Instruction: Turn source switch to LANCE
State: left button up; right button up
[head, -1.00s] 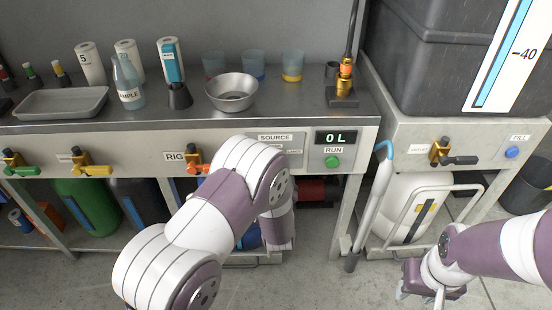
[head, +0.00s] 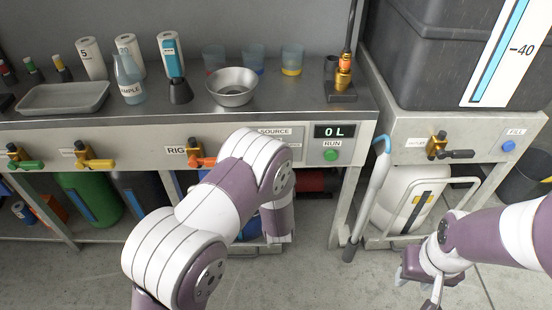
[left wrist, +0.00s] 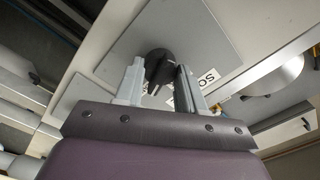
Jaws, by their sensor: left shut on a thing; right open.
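The source switch shows in the left wrist view as a dark round knob (left wrist: 158,64) on a grey plate (left wrist: 190,30). My left gripper (left wrist: 157,84) has one finger on each side of the knob's grip and is shut on it. A partly covered label beside it reads "SO". In the head view the SOURCE panel (head: 290,132) is mostly hidden behind my left arm, and the knob and left gripper are hidden there too. Which position the knob points to cannot be read. My right gripper (head: 432,300) is open and empty, low at the right over the floor.
Right of the panel are a display (head: 335,131) reading "0 L" and a green RUN button (head: 331,155). Valves with green, yellow and orange handles line the left front. A metal bowl (head: 232,88) stands on the counter. A lance (head: 368,195) leans against the bench.

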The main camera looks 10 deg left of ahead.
pick_arm(q)
jog(key=o, duration=1.1)
jog(key=shift+c, duration=0.2)
jog(key=shift+s, duration=0.1)
jog(key=p+v, duration=0.3)
jog(key=v, duration=0.9)
jog(key=shift+s, duration=0.3)
jog(key=shift+d, duration=0.1)
